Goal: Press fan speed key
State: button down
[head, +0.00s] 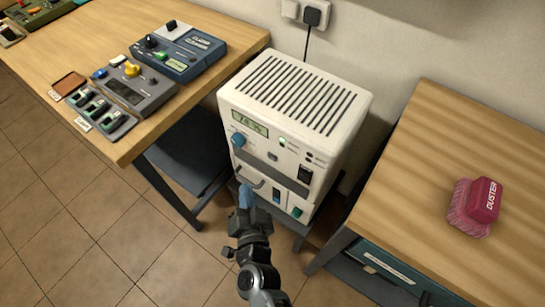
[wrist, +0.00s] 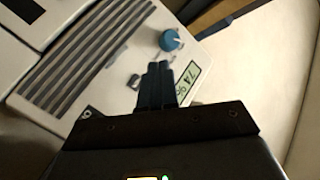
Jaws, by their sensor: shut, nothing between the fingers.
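A white vented unit (head: 291,101) stands between two wooden tables, with a lit display (head: 250,123) on its front. A blue knob (head: 238,140) is below the display, and a small grey key (head: 272,155) is to the knob's right. I cannot read which control is the fan speed key. My gripper (head: 246,193) is shut and empty, in front of the unit's lower left front. In the wrist view the shut fingers (wrist: 156,82) lie over the front panel, between the small key (wrist: 133,81) and the display (wrist: 187,85), hiding part of the panel. Contact cannot be told.
The left table (head: 225,48) holds control boxes. The right table (head: 430,150) holds a pink duster (head: 474,206). Open tiled floor is at left.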

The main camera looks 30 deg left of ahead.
aim_at(272, 157)
jog(key=w+b, duration=0.4)
jog(key=w, duration=0.3)
jog(key=shift+w+d, duration=0.3)
jog(key=shift+w, duration=0.1)
jog(key=shift+w, duration=0.1)
dwell(1.6)
jog(key=shift+w, duration=0.35)
jog(key=shift+w+b, duration=0.3)
jog(key=shift+w, duration=0.05)
dwell(0.7)
jog(key=shift+s, duration=0.15)
jog(key=shift+s+p, duration=0.5)
jog(key=shift+s, duration=0.15)
